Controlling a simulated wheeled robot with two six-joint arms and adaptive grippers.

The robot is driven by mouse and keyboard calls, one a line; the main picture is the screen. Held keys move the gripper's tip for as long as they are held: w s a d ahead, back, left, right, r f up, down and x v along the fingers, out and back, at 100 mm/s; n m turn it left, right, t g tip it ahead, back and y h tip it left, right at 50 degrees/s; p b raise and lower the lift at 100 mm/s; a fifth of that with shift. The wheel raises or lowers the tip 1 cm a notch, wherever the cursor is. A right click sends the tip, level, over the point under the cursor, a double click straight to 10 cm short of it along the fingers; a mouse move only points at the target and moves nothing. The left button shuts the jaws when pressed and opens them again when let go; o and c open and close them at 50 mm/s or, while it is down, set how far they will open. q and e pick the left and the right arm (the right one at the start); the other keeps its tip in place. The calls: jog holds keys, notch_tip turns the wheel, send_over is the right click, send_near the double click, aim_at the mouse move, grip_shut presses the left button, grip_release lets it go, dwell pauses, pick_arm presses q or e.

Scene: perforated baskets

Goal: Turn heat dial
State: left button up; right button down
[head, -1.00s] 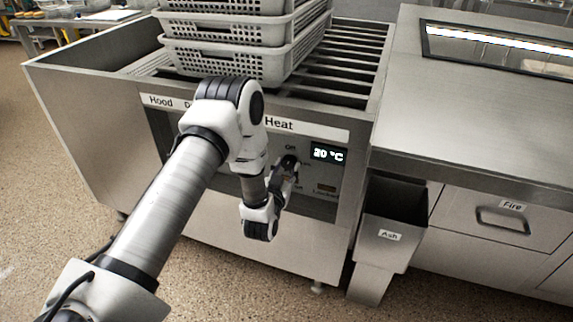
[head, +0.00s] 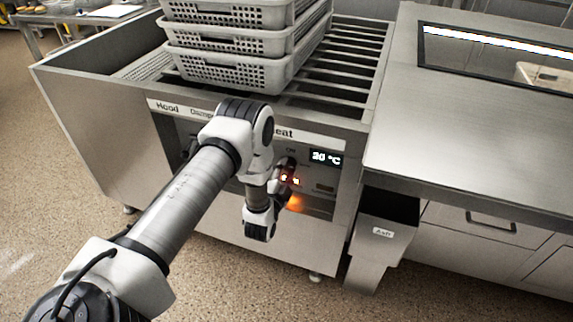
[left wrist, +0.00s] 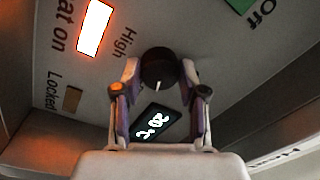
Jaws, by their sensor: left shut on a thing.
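The black heat dial (left wrist: 157,68) sits on the dark control panel in the left wrist view, its white mark toward the camera. My left gripper (left wrist: 159,82) has a finger on each side of the dial and is shut on it. In the head view my left gripper (head: 287,172) is at the panel under the partly covered Heat label and hides most of the dial. The display (head: 326,158) is lit; it reads 20 °C in the left wrist view (left wrist: 155,124). The heat-on lamp (left wrist: 94,28) glows orange-white. My right gripper is not in view.
Stacked grey perforated baskets (head: 222,72) stand on the slatted top above the panel. An open ash bin (head: 380,238) hangs right of the panel. A steel counter (head: 470,130) extends to the right. The floor at the left is clear.

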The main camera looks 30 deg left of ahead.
pick_arm(q)
jog(key=shift+m+p, duration=1.05)
jog(key=shift+m, duration=0.95)
jog(key=shift+h, duration=0.3)
jog(key=o, duration=1.1)
jog(key=shift+o, duration=0.2)
jog(key=v, duration=0.7)
jog(key=shift+s, duration=0.2)
jog(key=shift+d+f, duration=0.1)
